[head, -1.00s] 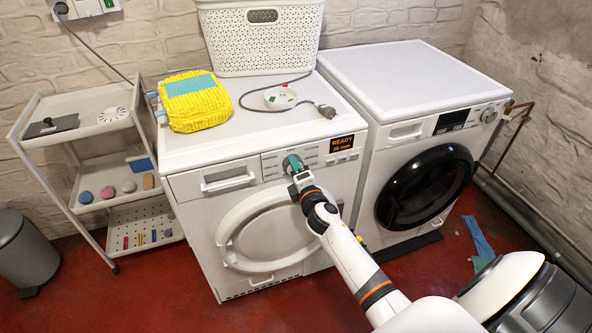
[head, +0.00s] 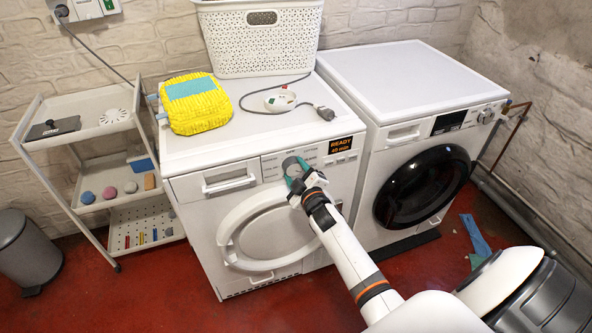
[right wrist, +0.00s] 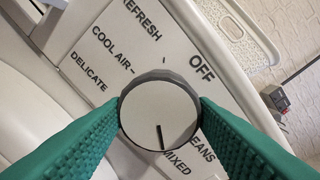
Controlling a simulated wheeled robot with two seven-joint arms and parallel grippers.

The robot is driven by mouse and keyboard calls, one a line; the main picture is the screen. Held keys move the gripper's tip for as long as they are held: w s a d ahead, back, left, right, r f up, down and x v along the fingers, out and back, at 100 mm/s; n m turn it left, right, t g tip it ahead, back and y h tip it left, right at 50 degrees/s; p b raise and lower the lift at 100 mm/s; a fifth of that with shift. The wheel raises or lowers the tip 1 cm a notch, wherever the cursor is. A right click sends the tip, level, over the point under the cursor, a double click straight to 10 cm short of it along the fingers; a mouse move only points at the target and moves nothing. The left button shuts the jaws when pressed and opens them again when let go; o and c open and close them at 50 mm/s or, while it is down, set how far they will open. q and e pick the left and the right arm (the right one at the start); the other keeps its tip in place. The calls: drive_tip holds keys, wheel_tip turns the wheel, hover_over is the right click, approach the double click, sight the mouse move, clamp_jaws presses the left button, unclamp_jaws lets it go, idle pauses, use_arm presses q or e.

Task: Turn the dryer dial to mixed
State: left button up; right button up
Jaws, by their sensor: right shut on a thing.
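The dryer (head: 225,225) is the left of two white machines. Its round grey dial (head: 292,167) is on the front panel, left of a lit display (head: 341,145) whose top line reads READY. In the right wrist view the dial (right wrist: 159,112) has a dark pointer line aimed down, close to the MIXED label (right wrist: 177,162). OFF, REFRESH, COOL AIR, DELICATE and a partly hidden JEANS label surround it. My right gripper (head: 295,175) is shut on the dial, one green finger touching each side. My left gripper is not in view.
The dryer's round door (head: 232,220) is below the dial. A yellow bundle (head: 196,105), a white basket (head: 262,40) and a cable (head: 285,92) are on top. A second machine (head: 425,140) stands right. A cart (head: 75,135) and bin (head: 25,250) are left.

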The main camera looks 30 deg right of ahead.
drive_tip(key=shift+f+m, duration=0.1)
drive_tip(key=shift+m, duration=1)
drive_tip(key=shift+p, duration=0.3)
drive_tip(key=o, duration=1)
drive_tip(key=v, duration=1.2)
drive_tip(key=shift+s+d, duration=0.1)
